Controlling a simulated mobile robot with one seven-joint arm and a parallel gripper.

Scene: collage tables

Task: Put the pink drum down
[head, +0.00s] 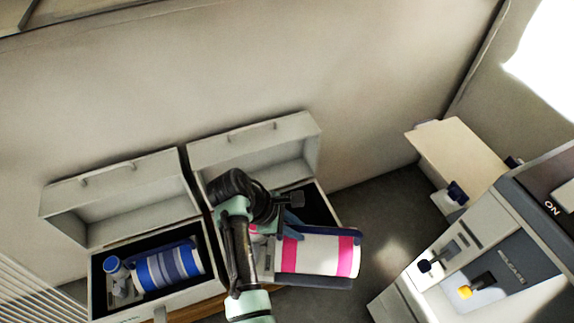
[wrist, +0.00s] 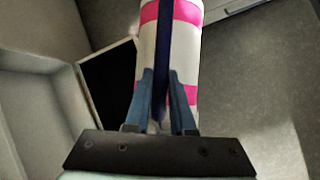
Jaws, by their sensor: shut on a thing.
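The pink drum (head: 318,253) is a white cylinder with pink bands and dark blue trim. It lies on its side in the head view, over the front right part of the right open case (head: 300,148). My gripper (head: 291,222) is at the drum's upper left side. In the wrist view, my gripper (wrist: 163,82) is shut on the dark blue bar that runs along the pink drum (wrist: 184,55). The drum seems to be held above the case and past its right side. My arm hides part of the drum's left end and the case.
The left open case (head: 62,207) holds a blue-striped drum (head: 170,266). A grey machine (head: 497,255) with black and yellow knobs stands at the right. A pale panel (head: 458,155) is behind it. Dark floor shows between the right case and the machine.

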